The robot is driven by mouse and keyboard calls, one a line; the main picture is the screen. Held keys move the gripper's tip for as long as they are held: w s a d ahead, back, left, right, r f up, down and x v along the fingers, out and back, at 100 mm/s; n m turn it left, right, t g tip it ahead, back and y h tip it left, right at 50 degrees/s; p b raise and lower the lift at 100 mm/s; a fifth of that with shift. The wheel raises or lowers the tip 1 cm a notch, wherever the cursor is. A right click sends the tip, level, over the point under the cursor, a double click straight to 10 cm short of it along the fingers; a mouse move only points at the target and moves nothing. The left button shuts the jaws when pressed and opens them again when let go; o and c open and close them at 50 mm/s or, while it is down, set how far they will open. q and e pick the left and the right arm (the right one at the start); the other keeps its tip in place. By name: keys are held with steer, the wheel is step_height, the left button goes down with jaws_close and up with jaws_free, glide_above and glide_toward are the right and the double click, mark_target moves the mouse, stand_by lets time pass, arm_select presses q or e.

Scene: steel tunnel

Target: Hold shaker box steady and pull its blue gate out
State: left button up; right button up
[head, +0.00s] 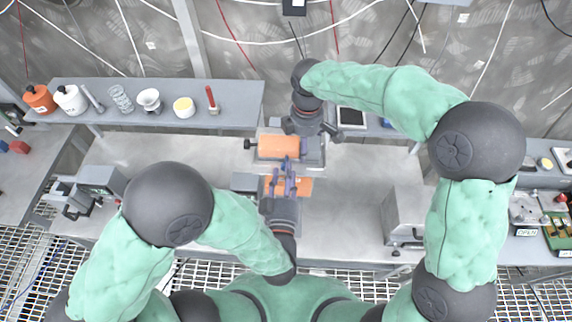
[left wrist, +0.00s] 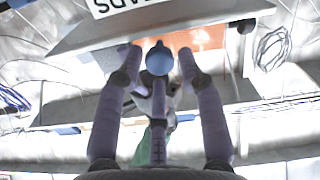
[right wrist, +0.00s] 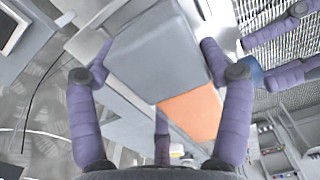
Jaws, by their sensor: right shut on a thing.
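The shaker box (right wrist: 150,52) is a grey box with an orange panel (right wrist: 192,110), seen large in the right wrist view. In the head view orange surfaces (head: 278,146) show between my two grippers. My right gripper (right wrist: 150,65) is shut on the box, one finger on each side. My left gripper (left wrist: 160,55) reaches in from the near side. Its purple fingers are apart on either side of a round blue knob (left wrist: 159,60), apparently the gate's handle, with small gaps visible. The knob also shows in the right wrist view (right wrist: 256,73), between the left fingers. The gate's plate is hidden.
A grey shelf (head: 235,92) at the back left holds an orange jar (head: 39,98), a white jar (head: 70,98), a white bowl (head: 148,98) and a red-handled tool (head: 212,100). A grey block (head: 404,215) stands on the bench to the right. The bench (head: 355,215) is bare near it.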

mark_target(289, 148)
arm_select(q)
steer(key=shift+w, duration=1.55)
jaws_close()
